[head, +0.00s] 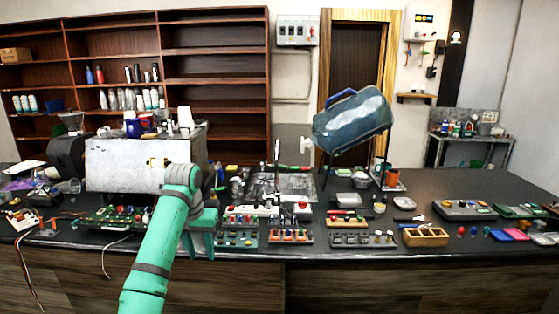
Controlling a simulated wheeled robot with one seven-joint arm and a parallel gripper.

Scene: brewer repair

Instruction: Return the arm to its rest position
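My teal arm (150,265) rises from the bottom of the head view, left of centre, and bends at a grey-banded joint in front of the workbench. My gripper (203,240) hangs at the end of the arm and points downward near the bench's front edge. A grey metal brewer housing (122,165) stands on the bench behind the arm.
The dark workbench (430,190) spans the view. Component boards (290,236) lie along its front, beside the gripper. A blue water bottle (353,120) stands tilted on a stand behind. A wooden sorting box (425,236) sits to the right. Open floor is not visible.

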